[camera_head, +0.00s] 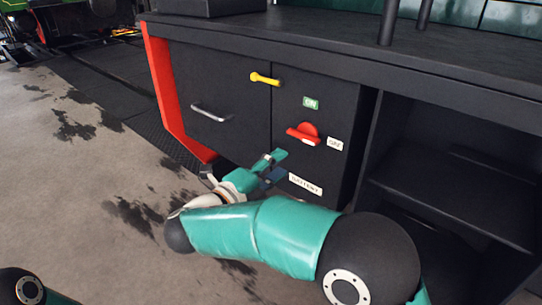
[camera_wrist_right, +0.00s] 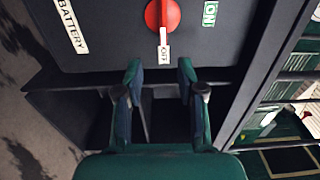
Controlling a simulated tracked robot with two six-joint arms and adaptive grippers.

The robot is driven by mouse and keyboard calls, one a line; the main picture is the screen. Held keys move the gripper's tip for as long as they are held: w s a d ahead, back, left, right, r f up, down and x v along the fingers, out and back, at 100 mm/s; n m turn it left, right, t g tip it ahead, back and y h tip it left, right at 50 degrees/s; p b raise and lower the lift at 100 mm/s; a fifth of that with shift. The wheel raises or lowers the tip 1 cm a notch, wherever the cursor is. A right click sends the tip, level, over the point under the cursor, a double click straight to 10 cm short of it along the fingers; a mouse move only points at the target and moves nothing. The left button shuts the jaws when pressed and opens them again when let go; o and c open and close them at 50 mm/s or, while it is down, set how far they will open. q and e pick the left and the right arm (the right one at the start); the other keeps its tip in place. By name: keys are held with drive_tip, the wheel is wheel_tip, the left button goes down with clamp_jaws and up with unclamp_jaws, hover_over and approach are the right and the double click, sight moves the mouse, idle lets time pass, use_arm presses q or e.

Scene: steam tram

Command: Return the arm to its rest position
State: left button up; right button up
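My right arm reaches across the front of the dark cabinet in the head view. Its teal gripper (camera_head: 274,166) is just in front of the panel, below the red rotary switch (camera_head: 303,133). In the right wrist view the gripper (camera_wrist_right: 160,75) has its two fingers apart with nothing between them. The red switch also shows there (camera_wrist_right: 163,15), beyond the fingertips, its handle in line with the OFF label (camera_wrist_right: 164,54). The gripper appears clear of the switch.
The cabinet panel carries a green ON label (camera_head: 311,103), a BATTERY label (camera_head: 305,185), a yellow handle (camera_head: 264,79) and a metal handle (camera_head: 211,113). A red post (camera_head: 165,85) edges it. Open shelves (camera_head: 450,195) are at right; stained floor (camera_head: 80,190) is free at left.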

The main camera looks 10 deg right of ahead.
drive_tip(key=w+d+f+n+t+y+p, duration=0.1)
drive_tip(key=w+f+n+t+y+p, duration=0.2)
drive_tip(key=f+n, duration=0.5)
drive_tip(key=w+d+f+n+y, duration=0.25)
drive_tip(key=f+n+y, duration=0.3)
drive_tip(key=f, duration=0.35)
drive_tip(key=s+f+n+g+y+p, duration=0.25)
drive_tip(key=s+f+n+y, duration=0.25)
drive_tip(key=f, duration=0.7)
drive_tip(key=s+a+f+n+g+y+p, duration=0.15)
drive_tip(key=s+f+n+g, duration=0.35)
drive_tip(key=s, duration=0.9)
drive_tip(key=s+a+f+n+g+y, duration=0.1)
drive_tip(key=s+f+n+g+y, duration=0.35)
drive_tip(key=s, duration=0.95)
wheel_tip(320, 180, up, 37)
drive_tip(key=m+g+h+p, duration=0.1)
drive_tip(key=p, duration=3.7)
drive_tip(key=shift+w+m, duration=0.3)
drive_tip(key=shift+w, duration=0.1)
